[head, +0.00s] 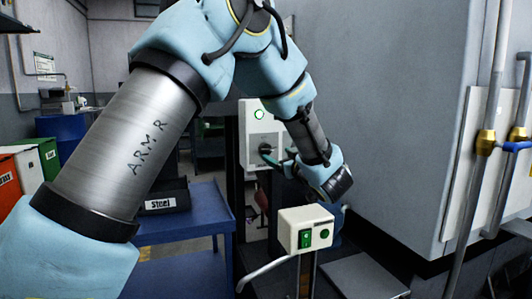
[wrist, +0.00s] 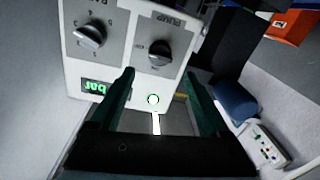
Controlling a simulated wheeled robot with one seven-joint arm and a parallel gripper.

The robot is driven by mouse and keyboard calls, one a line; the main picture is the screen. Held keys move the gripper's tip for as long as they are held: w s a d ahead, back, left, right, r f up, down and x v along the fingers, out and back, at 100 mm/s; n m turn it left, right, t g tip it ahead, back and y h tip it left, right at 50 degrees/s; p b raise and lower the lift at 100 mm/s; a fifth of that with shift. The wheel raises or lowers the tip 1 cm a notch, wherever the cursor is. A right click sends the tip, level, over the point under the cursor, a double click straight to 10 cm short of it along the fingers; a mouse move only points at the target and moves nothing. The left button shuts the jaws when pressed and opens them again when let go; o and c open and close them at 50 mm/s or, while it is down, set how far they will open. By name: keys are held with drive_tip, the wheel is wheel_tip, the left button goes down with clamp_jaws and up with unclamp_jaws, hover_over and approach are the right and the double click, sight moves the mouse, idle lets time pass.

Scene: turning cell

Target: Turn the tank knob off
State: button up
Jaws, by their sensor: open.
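A pale control panel (head: 251,125) stands in the middle of the head view, with a green ring light above a dark knob (head: 265,148). The labels are turned over and I cannot read surely which is the tank knob. My gripper (wrist: 159,76) is open. Its teal fingertips are either side of and just below the black knob in the wrist view; contact is not visible. In the head view my gripper (head: 277,159) is at the panel.
A white switch box (head: 305,232) with green buttons stands on a post in front. A blue cart (head: 185,228) with a black bin labelled Steel is at left. A large grey cabinet (head: 405,110) with pipes fills the right. A green readout (wrist: 97,87) is on the panel.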

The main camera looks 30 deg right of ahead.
sight(269, 150)
drive_tip(key=w, duration=0.7)
drive_tip(key=shift+w+d, duration=0.1)
drive_tip(key=shift+d, duration=0.1)
drive_tip(key=shift+c, duration=0.2)
clamp_jaws()
